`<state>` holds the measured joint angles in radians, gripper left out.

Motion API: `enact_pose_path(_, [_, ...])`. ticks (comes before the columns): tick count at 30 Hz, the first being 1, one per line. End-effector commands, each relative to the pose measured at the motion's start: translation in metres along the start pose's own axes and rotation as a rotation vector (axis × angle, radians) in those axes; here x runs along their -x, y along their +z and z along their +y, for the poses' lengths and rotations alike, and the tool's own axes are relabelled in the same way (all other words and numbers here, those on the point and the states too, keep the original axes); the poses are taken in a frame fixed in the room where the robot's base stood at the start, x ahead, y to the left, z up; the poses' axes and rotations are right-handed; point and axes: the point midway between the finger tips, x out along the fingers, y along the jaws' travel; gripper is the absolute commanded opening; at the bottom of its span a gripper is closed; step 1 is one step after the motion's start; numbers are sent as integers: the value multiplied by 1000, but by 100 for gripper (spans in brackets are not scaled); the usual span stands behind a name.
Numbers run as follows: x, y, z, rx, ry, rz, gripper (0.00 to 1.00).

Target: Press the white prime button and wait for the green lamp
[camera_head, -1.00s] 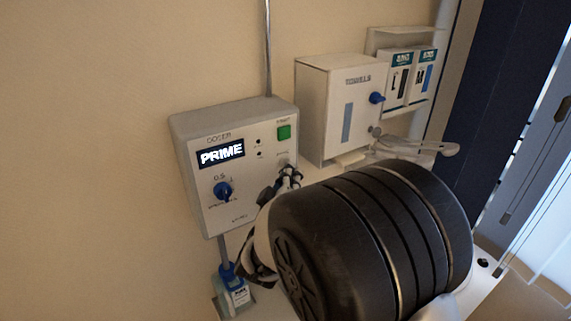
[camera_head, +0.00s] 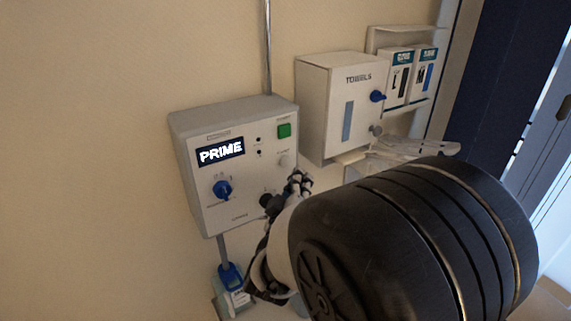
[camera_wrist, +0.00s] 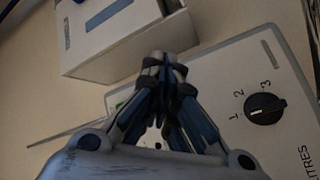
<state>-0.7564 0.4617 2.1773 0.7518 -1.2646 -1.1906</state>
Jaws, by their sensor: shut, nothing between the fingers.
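The doser (camera_head: 215,210) is a pale grey box on the wall, with a lit display (camera_head: 220,152) reading PRIME.
A towel box (camera_head: 320,115) hangs to the right, with a shelf of cartons beyond. A bottle (camera_head: 236,298) stands below the doser.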

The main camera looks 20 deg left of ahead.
Motion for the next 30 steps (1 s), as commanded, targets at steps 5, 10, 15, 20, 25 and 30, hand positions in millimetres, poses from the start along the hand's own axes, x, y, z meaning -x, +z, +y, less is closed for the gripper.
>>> enact_pose_path(5, [13,10,9,0,0,-1,0])
enact_pose_path(10, [20,15,14,0,0,0,0])
enact_pose_path(15, [21,15,15,0,0,0,0])
enact_pose_path(20, [21,15,15,0,0,0,0])
enact_pose_path(25, [20,15,15,0,0,0,0])
enact_pose_path(30, [20,17,15,-10,-7,-3,0])
